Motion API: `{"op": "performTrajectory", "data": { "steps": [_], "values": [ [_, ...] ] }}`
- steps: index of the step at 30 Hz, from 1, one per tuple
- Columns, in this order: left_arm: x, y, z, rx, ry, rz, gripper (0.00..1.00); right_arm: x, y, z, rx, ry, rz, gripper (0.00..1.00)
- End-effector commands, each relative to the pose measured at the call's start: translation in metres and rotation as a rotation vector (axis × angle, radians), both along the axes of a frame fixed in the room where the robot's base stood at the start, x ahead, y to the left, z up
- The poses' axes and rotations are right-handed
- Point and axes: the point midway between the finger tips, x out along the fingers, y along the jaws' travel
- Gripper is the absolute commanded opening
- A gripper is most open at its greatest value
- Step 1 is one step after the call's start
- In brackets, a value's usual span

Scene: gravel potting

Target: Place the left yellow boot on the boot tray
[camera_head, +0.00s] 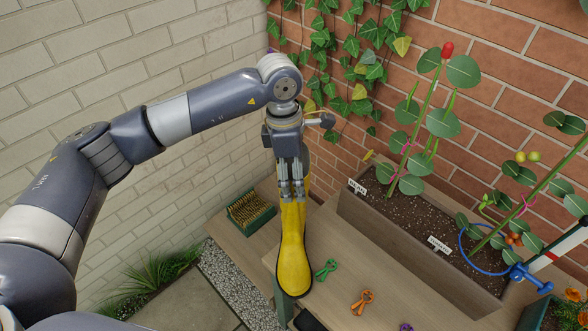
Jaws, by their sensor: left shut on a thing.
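A yellow boot (293,262) with a dark sole edge is upright below my left gripper (291,192), with its toe toward the bottom of the picture. The left gripper is shut on the upper part of the boot and hides some of it. The boot is in front of the left part of the wooden bench; I cannot tell whether its sole touches anything. I cannot make out a boot tray for certain. My right gripper is not in view.
A green box with brown bristles (250,209) stands left of the boot. A green clip (326,269) and an orange clip (363,301) lie on the bench (385,265). A soil-filled planter (399,222) with tall plants is at right. Brick walls close the back.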

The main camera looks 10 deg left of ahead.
Motion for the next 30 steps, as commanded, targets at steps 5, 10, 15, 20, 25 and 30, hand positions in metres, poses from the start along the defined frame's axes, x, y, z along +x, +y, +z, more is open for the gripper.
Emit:
{"op": "performTrajectory", "data": {
  "steps": [5,10,15,20,25,30],
  "values": [
    [0.0009,-0.0005,-0.0040,-0.003,-0.005,0.000,0.21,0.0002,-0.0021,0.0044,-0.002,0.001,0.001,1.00],
    [0.0007,-0.0004,-0.0052,-0.003,-0.004,-0.001,0.21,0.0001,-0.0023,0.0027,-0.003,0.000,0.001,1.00],
    [0.0001,0.0001,-0.0079,-0.001,-0.002,0.000,1.00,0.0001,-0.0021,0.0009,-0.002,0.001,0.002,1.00],
    [0.0001,0.0001,-0.0078,-0.001,-0.002,0.000,1.00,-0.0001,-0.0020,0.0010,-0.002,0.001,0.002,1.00],
    [0.0000,0.0001,-0.0077,-0.001,-0.001,0.000,1.00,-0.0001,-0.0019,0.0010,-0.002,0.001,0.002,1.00],
    [0.0000,0.0000,-0.0029,-0.001,-0.001,0.000,1.00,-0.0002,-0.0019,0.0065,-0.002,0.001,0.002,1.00]
  ]
}}
